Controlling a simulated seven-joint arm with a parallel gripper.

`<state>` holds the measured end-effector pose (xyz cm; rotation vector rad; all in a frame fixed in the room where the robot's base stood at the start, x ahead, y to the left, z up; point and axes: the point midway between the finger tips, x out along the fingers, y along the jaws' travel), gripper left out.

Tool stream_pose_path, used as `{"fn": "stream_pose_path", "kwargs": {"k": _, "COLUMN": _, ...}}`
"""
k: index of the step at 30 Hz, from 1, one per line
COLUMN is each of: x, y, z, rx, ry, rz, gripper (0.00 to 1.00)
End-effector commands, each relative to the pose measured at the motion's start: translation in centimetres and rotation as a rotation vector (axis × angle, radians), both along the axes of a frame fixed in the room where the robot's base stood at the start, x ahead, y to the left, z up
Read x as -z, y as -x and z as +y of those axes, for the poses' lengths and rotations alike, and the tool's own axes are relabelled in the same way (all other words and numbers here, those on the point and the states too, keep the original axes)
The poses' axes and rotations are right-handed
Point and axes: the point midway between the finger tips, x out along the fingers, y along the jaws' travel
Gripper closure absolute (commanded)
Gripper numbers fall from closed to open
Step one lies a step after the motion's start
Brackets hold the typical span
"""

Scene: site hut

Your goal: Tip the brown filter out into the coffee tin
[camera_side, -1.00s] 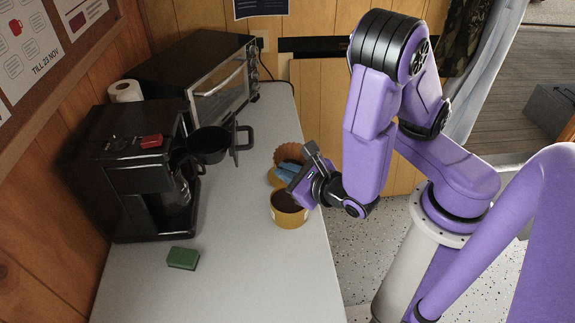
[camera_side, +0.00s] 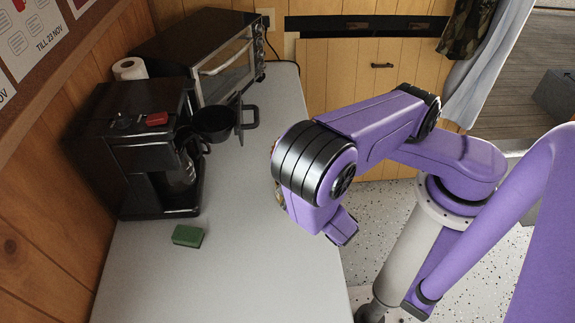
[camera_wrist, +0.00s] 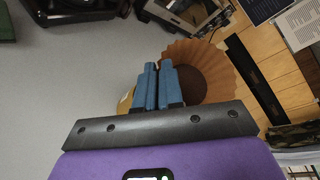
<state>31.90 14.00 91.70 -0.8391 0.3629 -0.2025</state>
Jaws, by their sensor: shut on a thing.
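In the wrist view the brown filter (camera_wrist: 190,50) is a fluted paper cup, its wide rim spreading beyond my fingers. My gripper (camera_wrist: 158,70) has blue fingers shut on the filter's near wall. Its inside shows a darker brown round area; I cannot tell whether that is grounds or bare paper. A yellowish edge of the coffee tin (camera_wrist: 125,104) shows just left of my fingers, mostly hidden behind them and the filter. I cannot tell how high the filter is above the tin. In the side view my arm hides my fingers, the filter and most or all of the tin.
A black coffee maker (camera_side: 125,150) stands at the left of the grey counter (camera_side: 235,270), with a black basket with a handle (camera_side: 213,124) beside it. A toaster oven (camera_side: 210,60) is behind. A green sponge (camera_side: 187,236) lies in front. The counter's front left is clear.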

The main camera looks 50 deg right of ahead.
Motion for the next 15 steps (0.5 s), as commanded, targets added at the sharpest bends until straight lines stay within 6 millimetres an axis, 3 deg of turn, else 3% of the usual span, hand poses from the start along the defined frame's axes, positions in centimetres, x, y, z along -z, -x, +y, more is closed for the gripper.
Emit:
{"fn": "stream_pose_path", "kwargs": {"k": 8, "x": 2.7, "y": 0.0, "z": 1.3, "rx": 0.001, "ry": 0.258, "rz": -0.001, "gripper": 1.0}}
{"fn": "stream_pose_path", "kwargs": {"k": 15, "x": 5.0, "y": 0.0, "z": 1.0, "rx": 0.001, "ry": 0.511, "rz": -0.001, "gripper": 1.0}}
